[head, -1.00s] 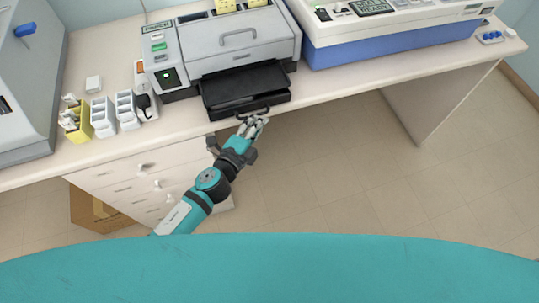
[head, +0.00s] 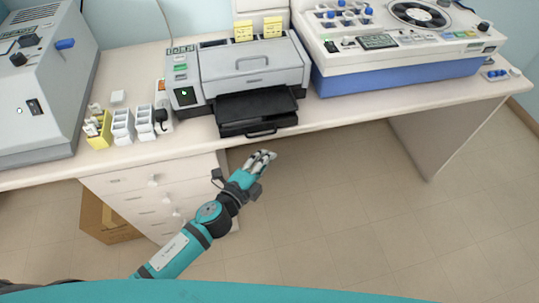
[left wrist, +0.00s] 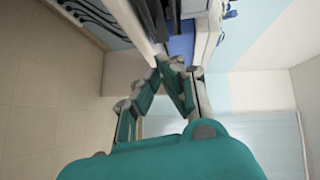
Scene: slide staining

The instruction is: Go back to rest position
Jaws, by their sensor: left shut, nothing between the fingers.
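My left gripper (head: 264,158) is in front of the bench, below and just clear of the handle of the black tray (head: 256,108). Its fingers are together with nothing between them. The tray sticks out from the front of the grey slide machine (head: 250,68). In the left wrist view the gripper's fingertips (left wrist: 171,66) come together close to the bench edge. My right gripper is not in view.
The bench (head: 350,112) holds a blue-and-white machine (head: 400,72) on the right and a grey machine (head: 40,100) on the left. Small white holders (head: 122,126) and a yellow holder (head: 98,132) stand between. Drawers (head: 150,182) are below. The floor (head: 340,220) to the right is clear.

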